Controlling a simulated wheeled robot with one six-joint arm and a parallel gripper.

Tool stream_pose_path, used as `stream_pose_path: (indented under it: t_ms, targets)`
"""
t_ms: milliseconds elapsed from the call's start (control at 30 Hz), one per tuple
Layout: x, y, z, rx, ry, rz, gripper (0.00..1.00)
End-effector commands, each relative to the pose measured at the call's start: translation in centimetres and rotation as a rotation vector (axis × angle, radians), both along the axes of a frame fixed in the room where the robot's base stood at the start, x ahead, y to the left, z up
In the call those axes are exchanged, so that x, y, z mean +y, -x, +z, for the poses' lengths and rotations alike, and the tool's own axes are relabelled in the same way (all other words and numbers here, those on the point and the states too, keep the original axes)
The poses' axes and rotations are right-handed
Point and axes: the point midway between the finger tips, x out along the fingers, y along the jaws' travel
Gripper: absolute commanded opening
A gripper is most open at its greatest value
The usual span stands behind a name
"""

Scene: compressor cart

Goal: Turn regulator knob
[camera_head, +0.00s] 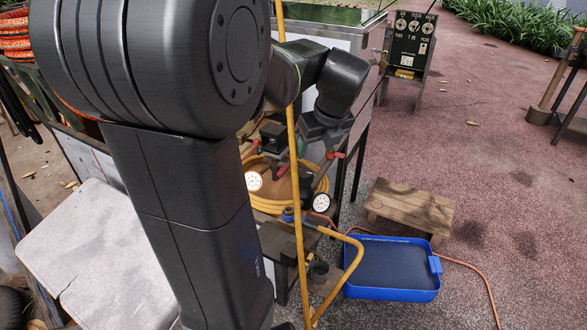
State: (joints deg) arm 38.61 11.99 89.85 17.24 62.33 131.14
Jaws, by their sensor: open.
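The compressor cart's fittings show beyond my arm, partly hidden by it. A white-faced gauge (253,181) and a second dark-rimmed gauge (322,203) sit among red-handled parts, with a blue fitting (288,215) below. A dark round knob-like part (318,268) shows lower down; I cannot tell whether it is the regulator knob. My gripper (322,142) hangs below my wrist, above and behind the second gauge in the picture. It is open, and its fingertips are hard to make out against the fittings. I see no contact with a knob.
A yellow hose (298,180) crosses in front of the fittings. A blue tray (392,294) and a low wooden stool (410,207) stand on the right. A black panel on a stand (410,42) is at the back. Open paving (500,150) lies to the right.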

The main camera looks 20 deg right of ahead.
Motion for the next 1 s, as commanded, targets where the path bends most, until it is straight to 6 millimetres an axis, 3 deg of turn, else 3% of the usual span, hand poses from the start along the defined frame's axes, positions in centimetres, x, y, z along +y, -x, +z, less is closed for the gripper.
stream_pose_path:
  t_ms: [500, 700, 1000]
  targets:
    - [0.5, -3.8, -9.7, 0.005, 0.000, 0.006, 0.60]
    - [0.5, -4.6, -11.4, 0.003, 0.000, 0.004, 0.60]
    - [0.5, -4.8, -11.8, 0.002, 0.001, 0.005, 0.60]
